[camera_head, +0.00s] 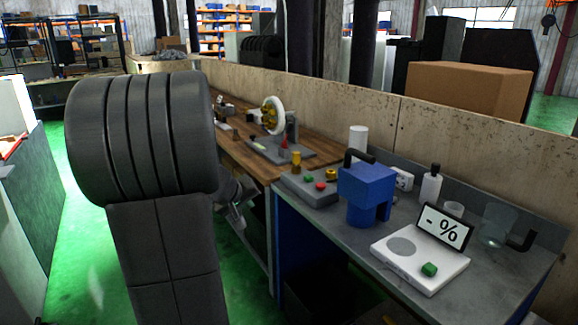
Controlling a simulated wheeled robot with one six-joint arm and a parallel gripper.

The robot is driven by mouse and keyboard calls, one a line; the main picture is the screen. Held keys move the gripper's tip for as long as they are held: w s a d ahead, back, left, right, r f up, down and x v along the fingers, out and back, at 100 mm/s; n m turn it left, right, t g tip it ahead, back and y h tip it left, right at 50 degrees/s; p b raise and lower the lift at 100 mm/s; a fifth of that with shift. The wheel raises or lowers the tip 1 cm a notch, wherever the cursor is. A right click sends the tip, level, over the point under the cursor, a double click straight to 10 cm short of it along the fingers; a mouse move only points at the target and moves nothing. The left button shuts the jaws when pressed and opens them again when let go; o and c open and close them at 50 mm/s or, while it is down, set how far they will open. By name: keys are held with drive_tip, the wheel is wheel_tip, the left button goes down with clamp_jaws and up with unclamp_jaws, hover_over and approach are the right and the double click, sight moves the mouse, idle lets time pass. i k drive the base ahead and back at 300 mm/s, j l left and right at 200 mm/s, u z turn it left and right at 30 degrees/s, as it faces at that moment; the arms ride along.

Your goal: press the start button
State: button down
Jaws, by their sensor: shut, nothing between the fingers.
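A grey control box (310,192) sits on the grey bench, at its left end. It carries a green button (308,179), a red button (320,186) and a yellow knob (331,174); I cannot read any label. A yellow post (296,162) stands at its back left. My gripper (238,221) shows partly from behind my own dark arm, left of the box and apart from it. Its fingers are shut and empty, tilted downward.
A blue machine (366,192) with a black handle stands right of the control box.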

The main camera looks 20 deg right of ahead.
sight(308, 178)
drive_tip(key=i+z, duration=0.3)
drive_tip(key=i, duration=0.2)
drive_tip(key=i+z, duration=0.3)
drive_tip(key=i, duration=0.2)
drive_tip(key=i+j+z, duration=0.3)
drive_tip(key=i, duration=0.2)
drive_tip(key=l, duration=0.1)
